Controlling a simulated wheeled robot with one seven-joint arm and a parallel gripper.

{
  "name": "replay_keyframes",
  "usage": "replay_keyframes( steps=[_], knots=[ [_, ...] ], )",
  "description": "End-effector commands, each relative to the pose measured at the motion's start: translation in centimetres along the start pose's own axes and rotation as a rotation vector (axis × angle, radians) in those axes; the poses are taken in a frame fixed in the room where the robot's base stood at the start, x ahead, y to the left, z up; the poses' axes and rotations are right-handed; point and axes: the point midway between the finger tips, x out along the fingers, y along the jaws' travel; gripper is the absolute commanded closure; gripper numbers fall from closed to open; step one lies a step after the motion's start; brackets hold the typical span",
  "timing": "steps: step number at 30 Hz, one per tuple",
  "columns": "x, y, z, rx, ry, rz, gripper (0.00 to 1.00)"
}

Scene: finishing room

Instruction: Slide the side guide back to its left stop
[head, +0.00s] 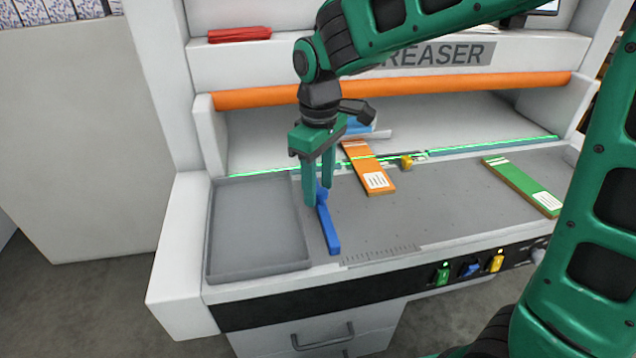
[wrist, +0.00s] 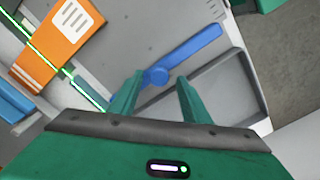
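The side guide (head: 332,238) is a blue bar with a round knob, lying on the grey bed just right of the grey tray. It also shows in the wrist view (wrist: 195,50), its knob between and just beyond my fingertips. My gripper (head: 318,196) is over the knob end of the guide, fingers pointing down. In the wrist view my gripper (wrist: 157,88) is open, with a gap on both sides of the knob. Contact cannot be told. No left stop can be made out clearly.
The grey tray (head: 212,240) is left of the guide. An orange booklet (head: 362,158) and a green booklet (head: 510,180) lie to the right, with bare bed between. A green light line crosses the back. A ruler scale (head: 380,255) and buttons line the front edge.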

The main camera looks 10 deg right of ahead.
Motion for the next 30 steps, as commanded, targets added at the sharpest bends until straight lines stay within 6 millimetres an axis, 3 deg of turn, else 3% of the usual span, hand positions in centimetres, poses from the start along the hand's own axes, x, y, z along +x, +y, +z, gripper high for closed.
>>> replay_keyframes(
  steps=[7,21,30],
  knots=[
    [-1.5,0.1,0.0,0.002,0.001,0.001,0.57],
    [-9.4,0.1,-0.1,0.001,0.002,0.000,0.57],
    [-10.8,0.1,-0.1,0.000,0.000,-0.001,0.57]
  ],
)
